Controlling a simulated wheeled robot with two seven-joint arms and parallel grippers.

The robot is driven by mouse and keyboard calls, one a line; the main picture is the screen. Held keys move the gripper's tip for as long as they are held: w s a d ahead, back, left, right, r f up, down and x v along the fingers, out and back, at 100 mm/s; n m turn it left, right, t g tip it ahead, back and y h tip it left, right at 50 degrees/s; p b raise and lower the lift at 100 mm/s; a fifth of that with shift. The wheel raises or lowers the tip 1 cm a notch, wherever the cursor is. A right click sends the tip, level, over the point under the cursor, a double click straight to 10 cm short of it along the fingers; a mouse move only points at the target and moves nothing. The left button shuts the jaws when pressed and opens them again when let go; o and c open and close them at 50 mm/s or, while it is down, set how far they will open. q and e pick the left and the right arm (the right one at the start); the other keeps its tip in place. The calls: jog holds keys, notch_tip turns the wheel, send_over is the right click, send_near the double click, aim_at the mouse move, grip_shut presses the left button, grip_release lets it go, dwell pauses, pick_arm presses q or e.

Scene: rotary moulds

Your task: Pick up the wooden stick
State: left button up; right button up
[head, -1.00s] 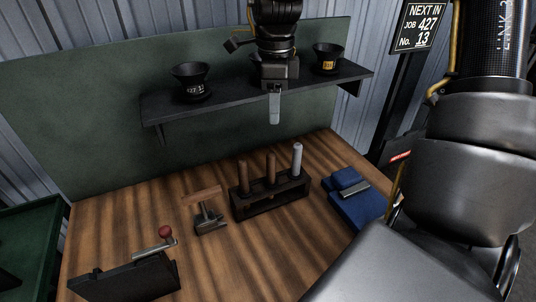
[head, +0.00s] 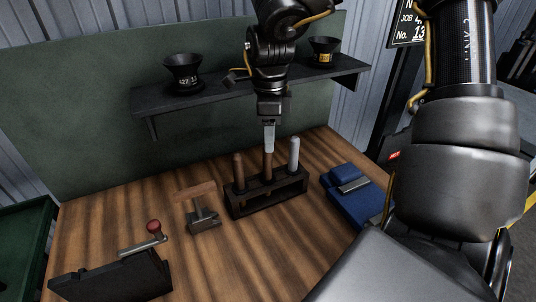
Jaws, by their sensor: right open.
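A dark rack (head: 270,203) stands on the wooden bench and holds three upright sticks. The left stick (head: 239,172) and the middle stick (head: 268,169) are brown and look wooden. The right stick (head: 294,153) is pale grey. My right gripper (head: 269,139) points down from above, open, with its fingers at the top of the middle stick and hiding part of it. I cannot tell whether they touch it. My left gripper is not in view.
A wooden-handled tool (head: 203,218) stands left of the rack. A blue block with a metal bar (head: 350,197) lies to the right. A black box with a red-knobbed lever (head: 112,279) is front left. A shelf (head: 222,93) with black cups runs behind.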

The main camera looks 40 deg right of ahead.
aim_at(267, 172)
jog(key=shift+s+a+f, duration=0.1)
jog(key=shift+a+f, duration=0.05)
jog(key=shift+f, duration=0.15)
jog(key=f, duration=0.1)
jog(key=f+p, duration=0.1)
jog(key=f, duration=0.1)
jog(key=shift+a+f, duration=0.3)
jog(key=shift+f, duration=0.5)
jog(key=shift+c, duration=1)
grip_shut()
jog(key=shift+r, duration=0.1)
